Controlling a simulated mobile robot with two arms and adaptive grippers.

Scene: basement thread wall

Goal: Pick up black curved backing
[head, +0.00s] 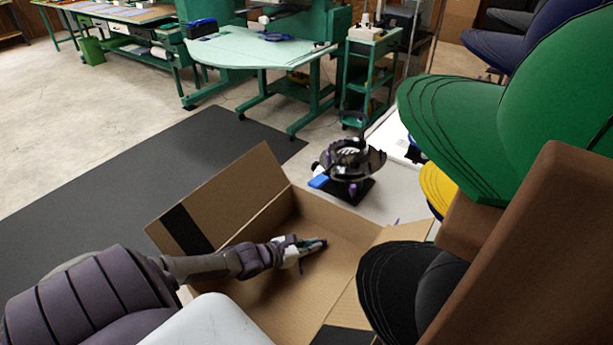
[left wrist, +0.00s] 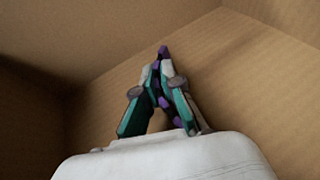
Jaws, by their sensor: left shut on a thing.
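My left gripper (head: 316,245) reaches into an open cardboard box (head: 343,212), with its tips over the box interior. In the left wrist view its green and white fingers with purple pads (left wrist: 163,60) come together at the tips. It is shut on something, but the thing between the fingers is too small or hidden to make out. I cannot pick out a black curved backing for sure. My right gripper is not in view.
Stacked caps, green (head: 455,120), yellow (head: 438,186) and black (head: 412,285), crowd the right side. A dark ring-shaped fixture (head: 350,160) stands behind the box. Green workbenches (head: 245,48) are at the back. A dark mat (head: 95,205) covers clear floor at left.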

